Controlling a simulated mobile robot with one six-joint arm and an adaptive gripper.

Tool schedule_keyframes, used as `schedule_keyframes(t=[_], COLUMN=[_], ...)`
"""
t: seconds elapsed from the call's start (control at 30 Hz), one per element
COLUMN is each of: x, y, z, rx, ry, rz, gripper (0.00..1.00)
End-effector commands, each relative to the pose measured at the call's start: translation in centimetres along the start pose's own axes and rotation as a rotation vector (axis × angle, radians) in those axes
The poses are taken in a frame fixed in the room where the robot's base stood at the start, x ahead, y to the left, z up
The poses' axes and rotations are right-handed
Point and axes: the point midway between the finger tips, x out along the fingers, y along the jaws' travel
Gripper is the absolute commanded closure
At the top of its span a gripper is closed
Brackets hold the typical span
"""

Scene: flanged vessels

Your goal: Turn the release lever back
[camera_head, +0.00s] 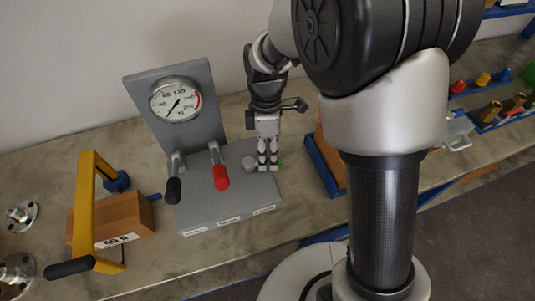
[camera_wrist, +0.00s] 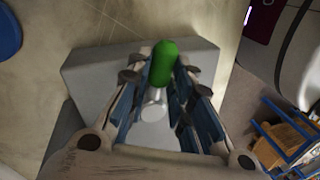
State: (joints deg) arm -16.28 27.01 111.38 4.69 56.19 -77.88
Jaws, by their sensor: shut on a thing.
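A grey pump unit (camera_head: 222,204) with a tilted backplate and a round dial gauge (camera_head: 175,99) stands on the bench. It carries a black-handled lever (camera_head: 174,188) and a red-handled lever (camera_head: 220,175). My gripper (camera_head: 268,164) is at the right end of the unit, shut on a green-handled lever (camera_wrist: 164,62). In the head view only a sliver of green (camera_head: 280,161) shows beside the fingers. In the wrist view the green grip and its metal stem lie between the two fingers. The labels on the front edge are too small to read.
A grey round knob (camera_head: 248,163) is just left of my fingers. A yellow frame with a black handle (camera_head: 82,230) and a brown block (camera_head: 125,214) stand to the left. A blue-edged bin (camera_head: 322,165) is close on the right. Flanged parts (camera_head: 20,215) lie at far left.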

Motion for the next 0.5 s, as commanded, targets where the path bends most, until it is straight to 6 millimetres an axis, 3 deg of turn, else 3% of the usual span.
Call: schedule_keyframes(t=[0.27, 0.5], x=[0.0, 0.1], y=[-0.3, -1.1], z=[0.1, 0.1], rx=[0.053, 0.204], ry=[0.014, 0.055], rz=[0.001, -0.001], gripper=[1.00, 1.00])
